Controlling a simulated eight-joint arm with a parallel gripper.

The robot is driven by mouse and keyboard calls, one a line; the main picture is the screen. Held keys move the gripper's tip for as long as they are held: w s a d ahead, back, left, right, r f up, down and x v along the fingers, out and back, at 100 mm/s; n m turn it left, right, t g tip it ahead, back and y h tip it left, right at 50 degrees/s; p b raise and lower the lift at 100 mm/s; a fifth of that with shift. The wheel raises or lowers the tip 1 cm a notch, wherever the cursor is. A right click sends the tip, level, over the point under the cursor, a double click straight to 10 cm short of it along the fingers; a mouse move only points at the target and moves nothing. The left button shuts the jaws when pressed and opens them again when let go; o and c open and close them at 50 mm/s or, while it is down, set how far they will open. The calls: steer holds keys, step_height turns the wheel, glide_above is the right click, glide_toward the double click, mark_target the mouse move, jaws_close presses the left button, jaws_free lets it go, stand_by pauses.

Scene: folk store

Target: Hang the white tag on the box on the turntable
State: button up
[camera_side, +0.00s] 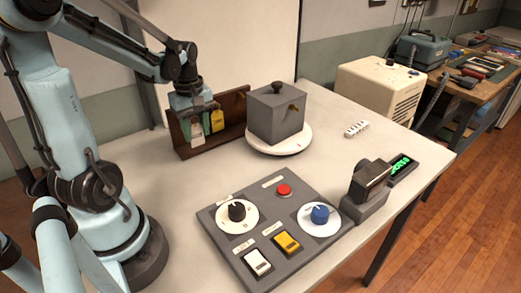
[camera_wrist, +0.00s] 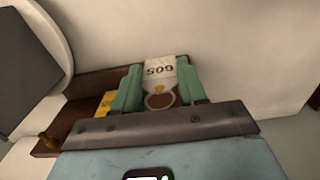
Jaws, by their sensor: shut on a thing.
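The white tag (camera_wrist: 159,68), printed 605 with a ring at its end, is between the green fingers of my gripper (camera_wrist: 160,88) in the wrist view. My gripper is shut on it. In the side view the white tag (camera_side: 197,130) hangs below my gripper (camera_side: 203,117), at the brown rack (camera_side: 183,149); whether it still touches the rack is unclear. The grey box (camera_side: 267,122), with a dark knob on top and small pegs on its sides, stands on the round white turntable (camera_side: 282,147), right of my gripper.
A yellow tag (camera_side: 217,121) is at the rack beside my gripper. A control panel (camera_side: 235,222) with dials and buttons lies in front. A scanner-like device (camera_side: 368,190) and a small display (camera_side: 402,169) stand at right.

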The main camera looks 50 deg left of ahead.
steer(key=shift+w, duration=0.1)
steer(key=w+d+r+n, duration=0.2)
steer(key=w+d+r, duration=0.2)
steer(key=w+d, duration=1.1)
steer(key=w+d+f+m, duration=0.1)
steer(key=w+d+f, duration=0.25)
steer(key=w, duration=0.55)
steer(key=shift+s+a, duration=0.2)
steer(key=shift+a, duration=1.2)
steer(key=shift+s+a, duration=0.15)
steer(key=shift+a, duration=1.25)
steer(key=shift+a+f, duration=0.1)
steer(key=shift+a, duration=0.35)
steer(key=o, duration=1.1)
